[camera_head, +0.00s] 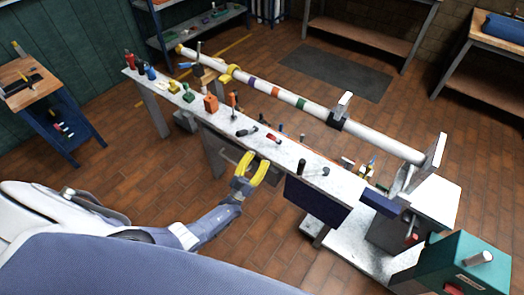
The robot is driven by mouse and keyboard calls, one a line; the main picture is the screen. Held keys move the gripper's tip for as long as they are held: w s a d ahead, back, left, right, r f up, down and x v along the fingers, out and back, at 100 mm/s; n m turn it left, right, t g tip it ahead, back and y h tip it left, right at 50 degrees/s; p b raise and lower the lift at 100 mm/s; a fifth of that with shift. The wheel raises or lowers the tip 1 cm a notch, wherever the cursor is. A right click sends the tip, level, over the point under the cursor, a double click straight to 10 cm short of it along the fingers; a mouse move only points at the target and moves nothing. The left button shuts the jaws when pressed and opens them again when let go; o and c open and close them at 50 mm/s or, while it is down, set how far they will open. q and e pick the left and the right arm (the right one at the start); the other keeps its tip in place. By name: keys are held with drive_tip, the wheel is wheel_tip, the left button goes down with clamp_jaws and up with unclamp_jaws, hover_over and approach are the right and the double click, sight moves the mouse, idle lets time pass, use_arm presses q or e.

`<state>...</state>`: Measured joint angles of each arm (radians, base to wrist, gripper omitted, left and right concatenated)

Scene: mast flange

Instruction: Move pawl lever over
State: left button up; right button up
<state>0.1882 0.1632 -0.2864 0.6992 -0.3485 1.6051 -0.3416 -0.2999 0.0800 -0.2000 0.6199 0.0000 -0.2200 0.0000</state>
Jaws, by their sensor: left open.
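My left gripper (255,165) reaches in from the lower left with its yellow fingers spread open and empty. It is at the near edge of the long grey bench (285,150), close to a grey bar under the bench top. The white mast (320,108) lies lengthwise behind the bench, with a flat pale flange plate (435,152) at its right end. I cannot tell for sure which part is the pawl lever. A small red-handled piece (411,238) shows low on the stand at the right, apart from my gripper. My right gripper is not in view.
Several small tools stand along the bench, among them an orange block (211,103) and a dark upright handle (301,167). A teal box (468,262) is at the lower right. A blue cart (45,100) stands at the far left. The floor between cart and bench is clear.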

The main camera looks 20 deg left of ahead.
use_arm(q)
drive_tip(key=shift+v, duration=0.75)
drive_tip(key=shift+c, duration=0.3)
